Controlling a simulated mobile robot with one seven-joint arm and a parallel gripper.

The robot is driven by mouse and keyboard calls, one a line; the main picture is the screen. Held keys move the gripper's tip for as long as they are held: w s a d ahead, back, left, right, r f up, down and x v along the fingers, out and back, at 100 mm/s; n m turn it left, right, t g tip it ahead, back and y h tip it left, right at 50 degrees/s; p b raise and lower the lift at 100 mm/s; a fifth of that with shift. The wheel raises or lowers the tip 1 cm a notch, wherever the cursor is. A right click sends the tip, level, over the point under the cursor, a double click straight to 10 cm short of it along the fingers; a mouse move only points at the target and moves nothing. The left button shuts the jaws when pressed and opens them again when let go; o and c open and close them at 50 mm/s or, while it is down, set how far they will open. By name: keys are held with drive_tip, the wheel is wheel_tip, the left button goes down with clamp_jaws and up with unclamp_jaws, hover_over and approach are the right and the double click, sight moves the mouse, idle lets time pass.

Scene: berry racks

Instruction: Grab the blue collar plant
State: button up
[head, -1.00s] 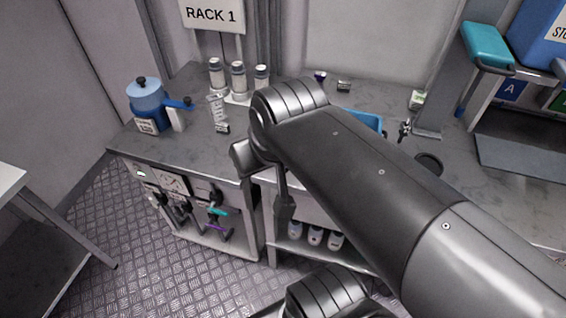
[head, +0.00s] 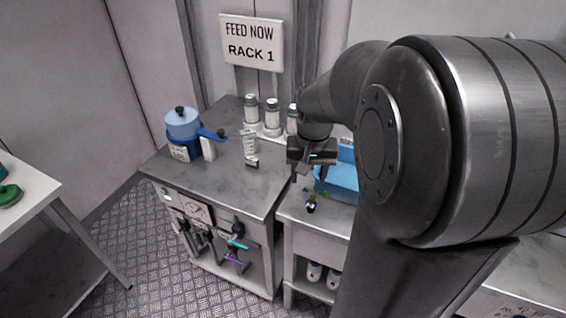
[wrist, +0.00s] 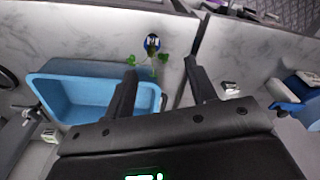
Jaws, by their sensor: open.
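The blue collar plant (head: 311,203) is a small plant with green leaves and a dark blue and white base. It stands near the front left edge of the right-hand table. In the wrist view the plant (wrist: 152,44) shows beyond my fingertips, with its leaves spreading toward them. My gripper (head: 312,157) is open and empty, above the table and behind the plant in the head view. In the wrist view my gripper (wrist: 161,68) has its two fingers apart, with the plant just past the gap between them.
A light blue bin (head: 338,182) sits right beside the plant; it also shows in the wrist view (wrist: 60,72). A narrow gap (wrist: 190,60) separates the two tables.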

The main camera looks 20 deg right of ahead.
sight(312, 196)
drive_tip(key=d+f, duration=0.1)
drive_tip(key=w+d+f, duration=0.1)
drive_tip(key=shift+w+f+m+g, duration=0.2)
drive_tip(key=shift+f+m+g, duration=0.2)
drive_tip(key=f, duration=1)
drive_tip(key=shift+w+d+f, duration=0.15)
drive_tip(key=shift+d+f, duration=0.1)
drive_tip(key=shift+f, duration=0.1)
drive_tip(key=c, duration=1)
drive_tip(key=shift+r, duration=0.15)
